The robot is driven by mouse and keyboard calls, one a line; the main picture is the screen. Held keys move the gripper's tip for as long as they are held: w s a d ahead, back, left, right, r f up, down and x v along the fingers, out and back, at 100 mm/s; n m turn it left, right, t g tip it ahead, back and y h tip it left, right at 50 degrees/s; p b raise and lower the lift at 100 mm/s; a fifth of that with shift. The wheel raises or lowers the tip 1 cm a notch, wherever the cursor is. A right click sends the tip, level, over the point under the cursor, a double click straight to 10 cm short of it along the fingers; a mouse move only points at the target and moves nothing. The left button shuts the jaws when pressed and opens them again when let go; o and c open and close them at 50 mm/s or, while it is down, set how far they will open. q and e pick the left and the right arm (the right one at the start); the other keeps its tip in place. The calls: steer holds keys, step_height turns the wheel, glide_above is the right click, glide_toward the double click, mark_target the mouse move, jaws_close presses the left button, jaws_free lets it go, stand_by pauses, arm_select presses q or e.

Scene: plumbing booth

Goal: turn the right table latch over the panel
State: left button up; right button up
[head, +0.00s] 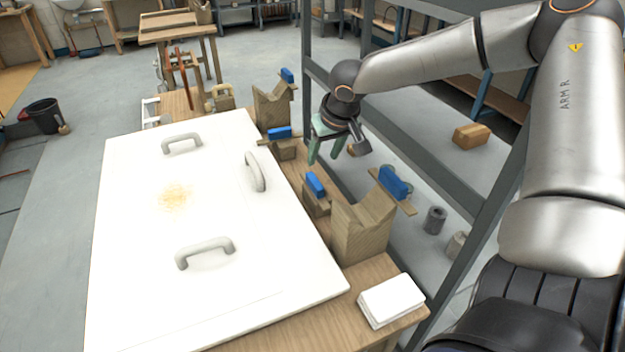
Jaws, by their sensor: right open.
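The white panel (150,245) lies flat on the wooden table, with several grey handles on it. Along its right edge stand two low wooden latches with blue grips. The farther latch (279,133) has its bar pointing left toward the panel edge. The nearer latch (316,185) stands beside the edge, its bar seeming to run along it rather than over the panel. My right gripper (327,152) has green fingers and is open and empty. It hangs pointing down, above and beyond the nearer latch, apart from both latches. My left gripper is out of view.
Two taller notched wooden blocks (362,228) and (273,106) with blue-gripped bars flank the latches. A white folded stack (391,300) lies at the table's near right corner. A grey metal frame (470,215) rises right of the table, close to my right arm.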

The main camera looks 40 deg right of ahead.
mark_target(315, 180)
steer(key=b+x, duration=0.1)
steer(key=x, duration=1)
steer(key=shift+f, duration=0.2)
steer(key=shift+c, duration=0.3)
jaws_close()
stand_by(0.8)
